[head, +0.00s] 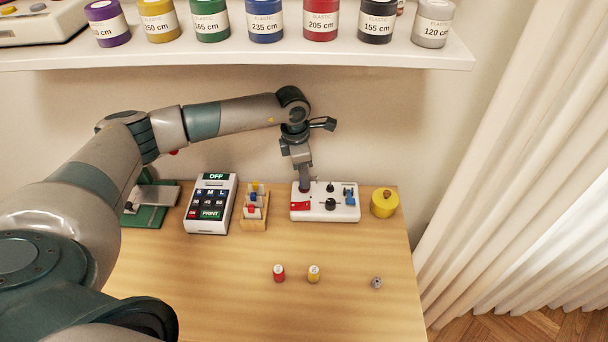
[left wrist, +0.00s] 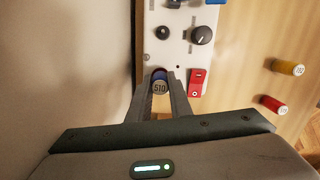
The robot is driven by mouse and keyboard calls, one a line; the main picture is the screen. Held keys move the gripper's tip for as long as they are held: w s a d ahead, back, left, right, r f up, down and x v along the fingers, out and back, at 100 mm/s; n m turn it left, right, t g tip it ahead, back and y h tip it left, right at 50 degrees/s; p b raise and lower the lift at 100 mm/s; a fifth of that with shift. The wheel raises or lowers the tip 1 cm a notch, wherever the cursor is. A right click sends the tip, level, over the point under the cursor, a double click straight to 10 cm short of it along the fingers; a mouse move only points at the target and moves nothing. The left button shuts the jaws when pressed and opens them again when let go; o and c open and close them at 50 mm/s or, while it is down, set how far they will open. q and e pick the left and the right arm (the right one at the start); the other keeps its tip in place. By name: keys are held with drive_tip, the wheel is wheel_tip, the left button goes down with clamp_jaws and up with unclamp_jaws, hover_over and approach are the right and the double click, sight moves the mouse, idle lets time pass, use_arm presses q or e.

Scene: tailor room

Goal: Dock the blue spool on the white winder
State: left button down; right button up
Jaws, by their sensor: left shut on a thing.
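The white winder (head: 345,215) is a flat box on the table against the wall, with black knobs, a red block at its left end and a blue part at its right. In the left wrist view the winder (left wrist: 177,52) runs up from the fingertips. My left gripper (head: 304,187) points down at the winder's left end. The fingers hide the spool in the head view. I cannot tell whether the spool touches the winder. My right gripper is not in view.
A red spool (head: 279,273), a yellow spool (head: 314,273) and a small grey piece (head: 376,282) stand in front. A label printer (head: 211,204), a wooden rack (head: 254,222) and a yellow pot (head: 385,203) flank the winder. A shelf (head: 300,54) of tins overhangs.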

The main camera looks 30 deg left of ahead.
use_arm(q)
drive_tip(key=shift+f, duration=0.25)
drive_tip(key=c, duration=1.9)
unclamp_jaws()
drive_tip(key=shift+r, duration=0.15)
wheel_tip(320, 180, up, 11)
drive_tip(key=a+p, duration=0.1)
drive_tip(key=p, duration=0.3)
drive_tip(key=shift+s+p, duration=0.3)
drive_tip(key=shift+s, duration=0.1)
drive_tip(key=shift+f, duration=0.25)
